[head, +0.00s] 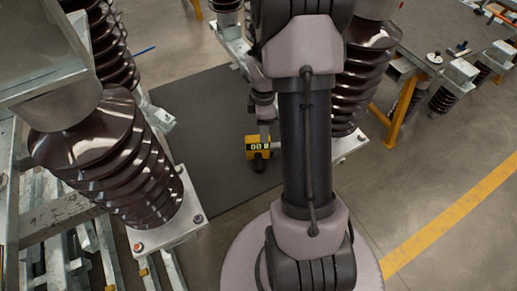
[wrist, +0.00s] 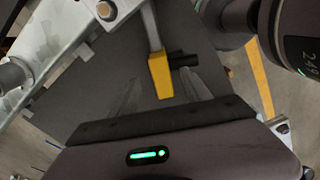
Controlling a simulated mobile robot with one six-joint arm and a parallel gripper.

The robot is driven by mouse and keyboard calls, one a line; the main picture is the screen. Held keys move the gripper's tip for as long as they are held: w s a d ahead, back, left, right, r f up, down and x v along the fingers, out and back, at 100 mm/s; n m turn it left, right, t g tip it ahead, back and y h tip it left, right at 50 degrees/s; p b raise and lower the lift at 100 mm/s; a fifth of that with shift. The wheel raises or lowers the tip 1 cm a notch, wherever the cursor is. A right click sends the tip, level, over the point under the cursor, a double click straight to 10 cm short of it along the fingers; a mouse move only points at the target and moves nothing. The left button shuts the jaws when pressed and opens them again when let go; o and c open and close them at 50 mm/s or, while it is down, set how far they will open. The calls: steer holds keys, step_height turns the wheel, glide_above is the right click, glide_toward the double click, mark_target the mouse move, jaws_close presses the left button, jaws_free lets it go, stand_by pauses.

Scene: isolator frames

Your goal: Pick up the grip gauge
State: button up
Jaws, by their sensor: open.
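The grip gauge (head: 257,146) is a small yellow block with a dark display and a black stub, in the middle of the head view, just left of my arm. In the wrist view the yellow gauge (wrist: 160,76) has a grey bar running up from it and a black cylinder at its right. My gripper (wrist: 162,84) is open, with a grey finger to each side of the gauge in that view. I see no finger touching it, and the depth between them is hard to tell. In the head view my arm hides most of the gripper.
A dark mat (head: 205,125) lies on the floor below. Brown ribbed insulators (head: 110,160) on metal frames stand close on the left, and another (head: 362,75) stands behind my arm. A bench (head: 440,40) is at upper right. Floor at lower right is clear.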

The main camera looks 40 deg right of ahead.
mark_target(257, 151)
step_height(257, 151, down, 8)
steer(key=b, duration=0.3)
steer(key=shift+w+a+r+b, duration=0.1)
steer(key=shift+a+r+b, duration=0.05)
steer(key=shift+r+b, duration=0.15)
steer(key=shift+r, duration=0.1)
jaws_close()
stand_by(0.9)
